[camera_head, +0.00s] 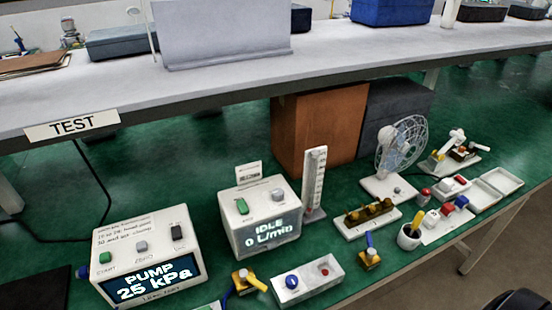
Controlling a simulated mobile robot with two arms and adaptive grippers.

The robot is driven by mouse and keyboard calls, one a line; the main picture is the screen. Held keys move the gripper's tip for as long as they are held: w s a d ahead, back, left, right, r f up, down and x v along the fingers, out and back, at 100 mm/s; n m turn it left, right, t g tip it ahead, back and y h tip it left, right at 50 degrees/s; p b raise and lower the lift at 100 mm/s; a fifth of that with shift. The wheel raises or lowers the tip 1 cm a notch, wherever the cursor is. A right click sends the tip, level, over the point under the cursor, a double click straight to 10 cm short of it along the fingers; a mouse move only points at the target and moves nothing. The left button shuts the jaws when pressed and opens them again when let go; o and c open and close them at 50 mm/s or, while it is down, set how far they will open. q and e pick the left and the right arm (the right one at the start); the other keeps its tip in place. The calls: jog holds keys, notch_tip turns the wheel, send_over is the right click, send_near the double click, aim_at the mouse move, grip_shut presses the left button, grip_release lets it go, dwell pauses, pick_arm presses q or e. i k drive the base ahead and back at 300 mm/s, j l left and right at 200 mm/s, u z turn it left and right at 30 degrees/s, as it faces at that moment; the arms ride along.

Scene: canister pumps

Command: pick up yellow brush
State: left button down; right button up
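A slim yellow-handled item (417,219), which looks like the yellow brush, stands tilted in a small white cup (408,238) on the right part of the green bench. Its lower end is hidden in the cup. Its bristles cannot be made out. Neither of my grippers can be made out in the head view.
A pump box (125,236) and an IDLE meter box (234,212) stand left. A white switch box (307,281), yellow-based valves (370,258), a brass-fitting block (365,219) and a fan (402,150) surround the cup. A grey shelf (250,78) overhangs behind. A dark, unclear shape (517,301) is bottom right.

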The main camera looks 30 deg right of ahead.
aim_at(419, 219)
jog(key=z, duration=1.95)
